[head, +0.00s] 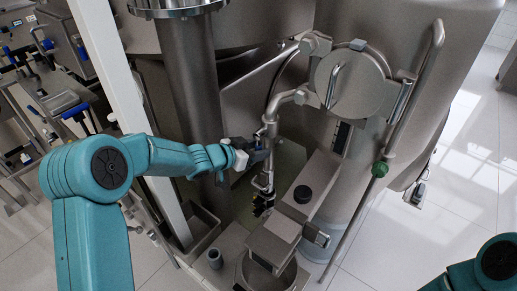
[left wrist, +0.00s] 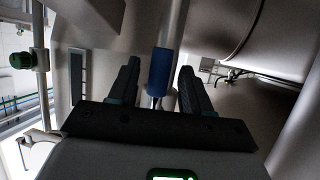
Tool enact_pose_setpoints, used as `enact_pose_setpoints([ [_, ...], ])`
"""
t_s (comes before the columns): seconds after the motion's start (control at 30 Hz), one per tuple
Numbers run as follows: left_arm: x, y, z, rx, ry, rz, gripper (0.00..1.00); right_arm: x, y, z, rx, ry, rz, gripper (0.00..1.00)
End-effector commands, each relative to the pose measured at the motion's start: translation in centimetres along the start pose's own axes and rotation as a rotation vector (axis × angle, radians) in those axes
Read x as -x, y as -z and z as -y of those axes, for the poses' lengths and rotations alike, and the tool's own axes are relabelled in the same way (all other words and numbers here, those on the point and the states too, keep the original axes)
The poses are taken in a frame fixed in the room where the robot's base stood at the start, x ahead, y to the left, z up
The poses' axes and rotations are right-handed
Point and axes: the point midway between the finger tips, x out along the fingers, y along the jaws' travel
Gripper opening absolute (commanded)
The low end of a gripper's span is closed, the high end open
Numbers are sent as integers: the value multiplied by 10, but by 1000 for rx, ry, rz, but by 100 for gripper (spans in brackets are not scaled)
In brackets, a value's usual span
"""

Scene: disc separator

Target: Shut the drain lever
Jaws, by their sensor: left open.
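The drain lever's blue handle (left wrist: 159,72) stands roughly upright in the left wrist view, with a thin metal stem under it. My left gripper (left wrist: 159,76) is open, and the handle shows between its two dark fingers with a gap on each side. How deep the handle sits between the fingers I cannot tell. In the head view my left gripper (head: 262,153) reaches in from the left to the vertical metal pipe (head: 270,135) of the separator. The blue handle is mostly hidden there by the gripper. My right gripper is out of view.
A thick steel column (head: 190,80) stands close behind my left arm, and a white post (head: 110,65) rises beside it. A round metal cover (head: 350,83) and a long pipe with a green knob (head: 380,168) are to the right. Open tiled floor (head: 425,240) lies at lower right.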

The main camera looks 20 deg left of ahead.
Motion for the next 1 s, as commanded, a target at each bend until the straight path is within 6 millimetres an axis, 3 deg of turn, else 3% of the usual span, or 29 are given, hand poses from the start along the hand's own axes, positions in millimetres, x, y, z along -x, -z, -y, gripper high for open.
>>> enact_pose_setpoints([
  [0.37, -10, 0, 0, -1, -1, -1, 48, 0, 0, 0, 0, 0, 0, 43],
  [0.4, -10, 0, 0, -1, -1, -1, 45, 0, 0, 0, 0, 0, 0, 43],
  [0.53, -10, 0, 0, -1, -1, -1, 3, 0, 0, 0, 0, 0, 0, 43],
  [0.57, -10, 0, 0, -1, -1, -1, 0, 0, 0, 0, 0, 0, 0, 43],
  [1.0, -10, -2, 3, -69, 26, 11, 0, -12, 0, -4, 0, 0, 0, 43],
])
